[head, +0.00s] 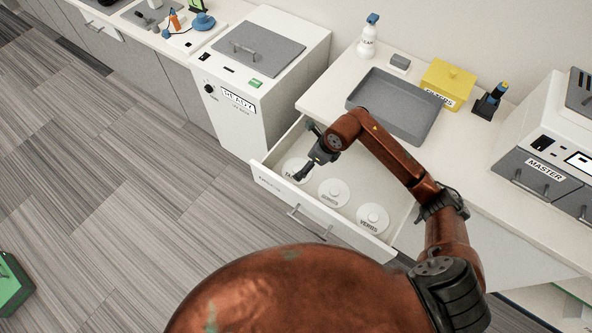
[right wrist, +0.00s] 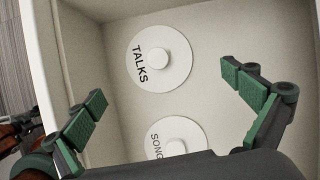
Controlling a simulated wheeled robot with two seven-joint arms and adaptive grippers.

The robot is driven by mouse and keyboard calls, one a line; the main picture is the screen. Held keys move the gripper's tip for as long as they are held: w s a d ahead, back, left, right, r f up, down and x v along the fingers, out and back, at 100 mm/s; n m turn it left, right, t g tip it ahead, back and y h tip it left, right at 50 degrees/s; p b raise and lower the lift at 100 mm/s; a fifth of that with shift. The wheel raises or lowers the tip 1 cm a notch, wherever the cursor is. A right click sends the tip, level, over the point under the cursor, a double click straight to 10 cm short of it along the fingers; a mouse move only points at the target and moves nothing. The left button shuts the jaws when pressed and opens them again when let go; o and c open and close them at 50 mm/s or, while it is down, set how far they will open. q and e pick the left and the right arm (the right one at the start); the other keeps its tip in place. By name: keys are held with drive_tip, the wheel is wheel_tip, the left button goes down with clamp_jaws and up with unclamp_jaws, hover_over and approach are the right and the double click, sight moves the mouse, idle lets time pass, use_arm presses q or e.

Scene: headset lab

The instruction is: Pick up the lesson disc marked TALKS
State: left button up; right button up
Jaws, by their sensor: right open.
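The white TALKS disc (right wrist: 139,80) lies flat in an open drawer, with a round knob at its centre. In the head view the TALKS disc (head: 291,173) is the leftmost in the drawer, partly hidden by my right gripper (head: 308,167). In the right wrist view my right gripper (right wrist: 170,105) is open and empty above the drawer, its fingers wide to either side of the discs. The SONGS disc (right wrist: 179,143) is partly cut off by my gripper body; it also shows in the head view (head: 326,197).
The drawer (head: 268,177) also holds a VERBS disc (head: 374,226) at its right. Its walls stand around the discs. On the counter above are a grey tray (head: 366,98), a yellow box (head: 440,84) and a spray bottle (head: 367,42). A READY machine (head: 235,122) stands to the left.

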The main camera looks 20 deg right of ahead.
sight(298, 170)
drive_tip(key=x, duration=0.2)
drive_tip(key=b+x, duration=0.1)
drive_tip(key=x, duration=0.5)
drive_tip(key=shift+a, duration=0.3)
drive_tip(key=shift+c, duration=0.6)
drive_tip(key=c, duration=1.4)
drive_tip(key=shift+s+f, duration=0.15)
drive_tip(key=shift+s, duration=0.05)
drive_tip(key=c, duration=1.2)
